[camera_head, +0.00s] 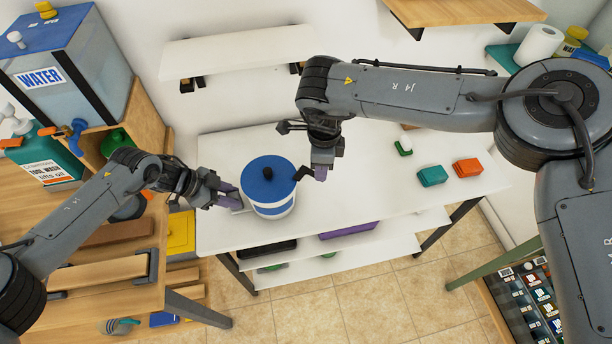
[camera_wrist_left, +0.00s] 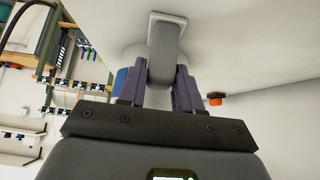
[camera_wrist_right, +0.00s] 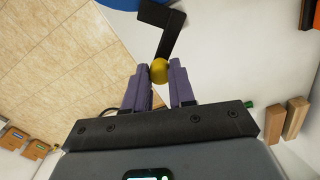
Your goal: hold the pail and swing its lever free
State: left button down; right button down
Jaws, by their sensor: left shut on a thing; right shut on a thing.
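My right gripper (camera_head: 319,174) is at the pail's right side, shut on the yellow knob (camera_wrist_right: 159,71) at the end of the black cranked lever (camera_wrist_right: 172,30). In the head view the lever (camera_head: 301,172) reaches from the pail to the right fingers, which hide the knob.
The white table (camera_head: 400,210) is clear right of the pail, except for a green block (camera_head: 432,176), an orange block (camera_head: 467,168) and a small green-and-white item (camera_head: 403,146). A water tank (camera_head: 75,60) and wooden bench stand left. A shelf (camera_head: 235,52) hangs behind.

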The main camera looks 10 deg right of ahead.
jog(key=n, duration=0.2)
jog(key=w+d+n, duration=0.1)
jog(key=n, duration=0.1)
jog(key=w+n, duration=0.1)
jog(key=shift+w+d+n, duration=0.15)
jog(key=shift+d+n, duration=0.15)
jog(key=shift+n, duration=0.1)
jog(key=c, duration=0.9)
grip_release()
jog(key=shift+o, duration=0.2)
jog(key=shift+a+r, duration=0.1)
jog(key=shift+r, duration=0.05)
notch_tip(320, 180, up, 12)
